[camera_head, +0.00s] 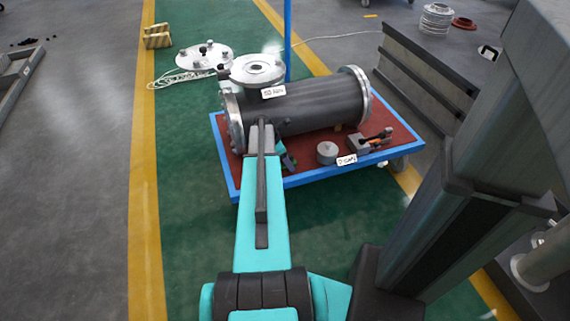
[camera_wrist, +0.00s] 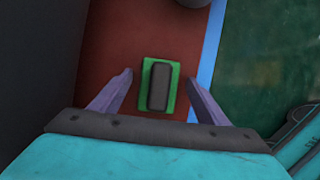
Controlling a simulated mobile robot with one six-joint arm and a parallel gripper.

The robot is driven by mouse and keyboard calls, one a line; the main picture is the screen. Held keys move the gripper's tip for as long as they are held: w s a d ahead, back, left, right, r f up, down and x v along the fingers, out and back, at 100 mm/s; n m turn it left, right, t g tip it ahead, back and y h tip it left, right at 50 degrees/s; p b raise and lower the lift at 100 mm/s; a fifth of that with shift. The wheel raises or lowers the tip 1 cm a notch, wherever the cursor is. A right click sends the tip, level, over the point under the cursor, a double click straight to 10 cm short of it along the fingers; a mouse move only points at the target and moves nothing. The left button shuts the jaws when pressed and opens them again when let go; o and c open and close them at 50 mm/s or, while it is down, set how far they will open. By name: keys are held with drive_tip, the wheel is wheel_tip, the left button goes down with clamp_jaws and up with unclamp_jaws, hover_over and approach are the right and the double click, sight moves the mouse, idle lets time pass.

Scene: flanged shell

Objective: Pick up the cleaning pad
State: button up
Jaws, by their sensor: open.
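The cleaning pad (camera_wrist: 158,88) shows in the wrist view as a green rectangle with a dark grey block on top, lying flat on the red cart surface. My gripper (camera_wrist: 159,80) is open, with one finger on each side of the pad and visible gaps on both sides. I cannot tell how far above the pad the fingertips are.
A dark flanged shell (camera_head: 310,105) lies across the blue-edged cart (camera_head: 303,181), close beside my arm. A grey cylinder (camera_head: 327,152) and a clamp-like tool (camera_head: 371,141) sit to the right on the cart.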

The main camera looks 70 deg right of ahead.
sight(289, 156)
drive_tip(key=c, duration=1.2)
drive_tip(key=shift+r, duration=0.1)
drive_tip(key=shift+r, duration=0.45)
wheel_tip(289, 156, up, 3)
drive_tip(key=shift+s+a+f+p, duration=0.1)
drive_tip(key=shift+a+p, duration=0.05)
drive_tip(key=shift+p, duration=0.8)
drive_tip(key=s+a+p, duration=0.1)
drive_tip(key=s+a, duration=0.3)
drive_tip(key=a, duration=0.2)
drive_tip(key=s+a+r+p, duration=0.1)
drive_tip(key=s+a, duration=0.3)
drive_tip(key=a, duration=0.3)
drive_tip(key=shift+a+p, duration=0.25)
drive_tip(key=shift+p, duration=0.15)
drive_tip(key=o, duration=0.5)
drive_tip(key=c, duration=0.3)
